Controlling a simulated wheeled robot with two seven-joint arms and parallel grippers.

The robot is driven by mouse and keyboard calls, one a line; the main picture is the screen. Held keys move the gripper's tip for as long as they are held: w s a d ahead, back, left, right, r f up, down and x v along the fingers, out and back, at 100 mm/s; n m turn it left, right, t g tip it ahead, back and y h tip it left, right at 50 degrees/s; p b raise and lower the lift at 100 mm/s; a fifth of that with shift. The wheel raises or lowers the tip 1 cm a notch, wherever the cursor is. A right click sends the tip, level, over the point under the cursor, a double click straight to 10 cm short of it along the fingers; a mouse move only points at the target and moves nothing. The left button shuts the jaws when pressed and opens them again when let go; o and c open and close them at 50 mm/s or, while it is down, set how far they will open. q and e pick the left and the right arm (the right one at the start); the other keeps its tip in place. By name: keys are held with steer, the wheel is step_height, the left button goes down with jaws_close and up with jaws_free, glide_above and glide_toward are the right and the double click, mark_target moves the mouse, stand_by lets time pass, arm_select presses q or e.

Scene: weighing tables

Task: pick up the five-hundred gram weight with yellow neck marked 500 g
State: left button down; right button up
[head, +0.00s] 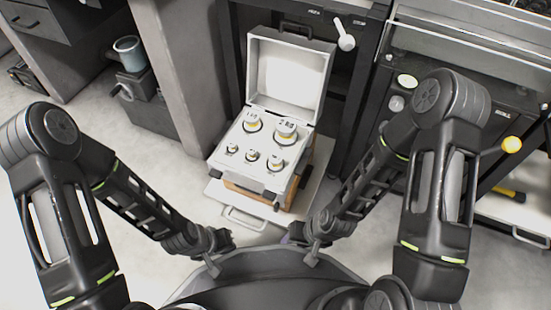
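Several metal weights stand upright in an open white case (217,160). Smaller weights stand in front, such as the front-left one (232,149). The markings are too small to read, so I cannot tell which is the 500 g weight. My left gripper (214,266) and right gripper (312,260) are low in the picture, near my body and apart from the case. Their fingers are too small and dark to judge.
The case's lid (290,75) stands raised at the back. The case rests on a wooden-sided box (240,189) over a pale platform with a handle (245,218). Dark cabinets (350,90) stand behind and right.

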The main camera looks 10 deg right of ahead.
stand_by(0.4)
arm_select(q)
steer(key=r+p, duration=0.4)
steer(key=p, duration=0.1)
steer(key=shift+s+d+r, duration=0.1)
steer(key=shift+s+r, duration=0.3)
steer(key=c, duration=2.2)
jaws_free()
steer(key=shift+f, duration=0.25)
